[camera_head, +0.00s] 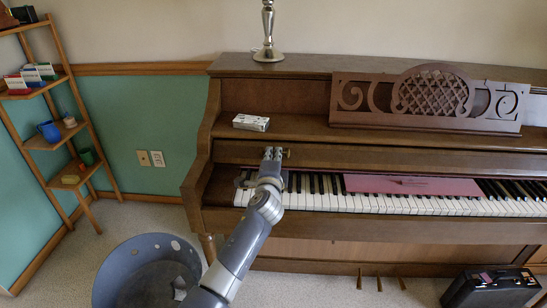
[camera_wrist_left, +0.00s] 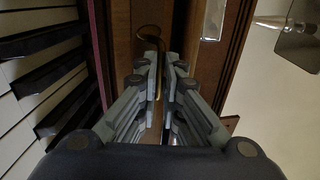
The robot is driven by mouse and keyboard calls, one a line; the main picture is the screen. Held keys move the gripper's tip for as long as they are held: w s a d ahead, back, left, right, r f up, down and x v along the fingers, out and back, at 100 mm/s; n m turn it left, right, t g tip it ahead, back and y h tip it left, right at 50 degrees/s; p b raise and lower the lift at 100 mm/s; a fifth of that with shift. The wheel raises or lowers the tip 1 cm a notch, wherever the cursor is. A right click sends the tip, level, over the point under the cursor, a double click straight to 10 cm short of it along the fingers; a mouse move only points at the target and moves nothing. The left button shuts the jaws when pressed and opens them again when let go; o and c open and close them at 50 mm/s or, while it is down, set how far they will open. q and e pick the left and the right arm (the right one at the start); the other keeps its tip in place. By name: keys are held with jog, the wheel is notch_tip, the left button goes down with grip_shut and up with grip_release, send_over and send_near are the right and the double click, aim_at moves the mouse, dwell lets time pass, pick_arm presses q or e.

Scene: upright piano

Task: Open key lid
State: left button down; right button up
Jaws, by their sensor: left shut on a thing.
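The piano's key lid (camera_head: 400,158) is a brown wooden board above the keys. The black and white keys (camera_head: 400,204) are exposed in front of it. My left gripper (camera_head: 273,153) is at the lid's left part, its fingertips at a small brass knob (camera_head: 287,153). In the left wrist view the gripper's fingers (camera_wrist_left: 160,70) are nearly together, with a curved brass-coloured part (camera_wrist_left: 152,40) of the knob at their tips. The gripper is shut on the knob; its exact grip is partly hidden. My right gripper is not in view.
A pink sheet (camera_head: 412,186) lies over the middle keys. A silver candlestick (camera_head: 268,35) stands on top. A grey bin (camera_head: 145,275) and black case (camera_head: 490,288) are on the floor.

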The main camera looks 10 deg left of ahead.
pick_arm(q)
jog(key=shift+w+r, duration=0.1)
jog(key=shift+r, duration=0.75)
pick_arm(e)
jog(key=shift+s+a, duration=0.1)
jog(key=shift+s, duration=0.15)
pick_arm(q)
jog(key=c, duration=1.8)
grip_release()
jog(key=shift+o, duration=0.2)
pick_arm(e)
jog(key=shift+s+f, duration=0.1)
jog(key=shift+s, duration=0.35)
pick_arm(q)
jog(key=shift+s+f, duration=0.15)
jog(key=shift+s, duration=0.05)
jog(key=s, duration=1.1)
jog(key=shift+s+d+r, duration=0.25)
jog(key=shift+s+d, duration=0.15)
jog(key=shift+d, duration=0.05)
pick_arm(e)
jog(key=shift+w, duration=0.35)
